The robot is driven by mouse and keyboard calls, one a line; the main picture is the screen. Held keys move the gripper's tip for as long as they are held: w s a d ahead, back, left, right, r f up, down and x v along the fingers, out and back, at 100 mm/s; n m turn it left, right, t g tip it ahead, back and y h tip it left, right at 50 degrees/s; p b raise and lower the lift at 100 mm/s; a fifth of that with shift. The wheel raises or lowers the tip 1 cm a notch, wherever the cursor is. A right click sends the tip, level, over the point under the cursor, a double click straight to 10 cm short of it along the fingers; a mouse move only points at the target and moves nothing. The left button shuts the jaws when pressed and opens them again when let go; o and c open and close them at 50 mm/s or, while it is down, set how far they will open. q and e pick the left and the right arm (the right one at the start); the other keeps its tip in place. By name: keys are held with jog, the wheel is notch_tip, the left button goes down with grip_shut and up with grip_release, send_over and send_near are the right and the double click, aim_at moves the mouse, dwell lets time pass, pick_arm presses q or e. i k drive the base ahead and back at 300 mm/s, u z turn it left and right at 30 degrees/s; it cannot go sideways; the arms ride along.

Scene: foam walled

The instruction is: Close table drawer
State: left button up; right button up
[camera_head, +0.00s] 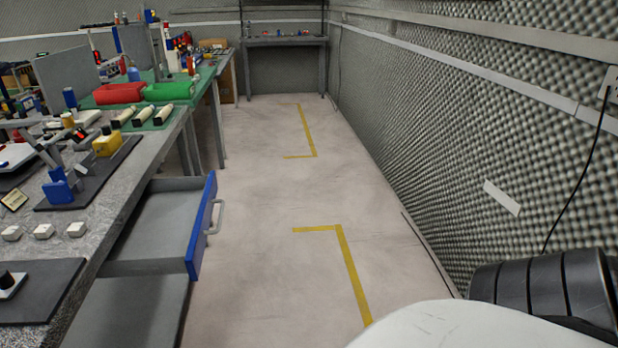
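The table drawer (158,226) is grey inside with a blue front (202,226) and a light grey handle (216,217). It is pulled out from under the grey-topped table (95,225) on the left and looks empty. The blue front faces right, toward the open floor. Neither of my grippers is in view. A white and black part at the lower right looks like my own arm, and its gripper end does not show.
Tools, a black mat (36,290) and small white blocks (43,231) lie on the table. Red (119,94) and green (165,92) bins stand farther back. The floor (270,200) with yellow markings is clear. A foam wall (470,130) bounds the right, with a hanging black cable (577,185).

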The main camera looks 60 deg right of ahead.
aim_at(167, 232)
jog(key=z, duration=1.45)
jog(key=i, duration=1.25)
jog(key=z, duration=0.05)
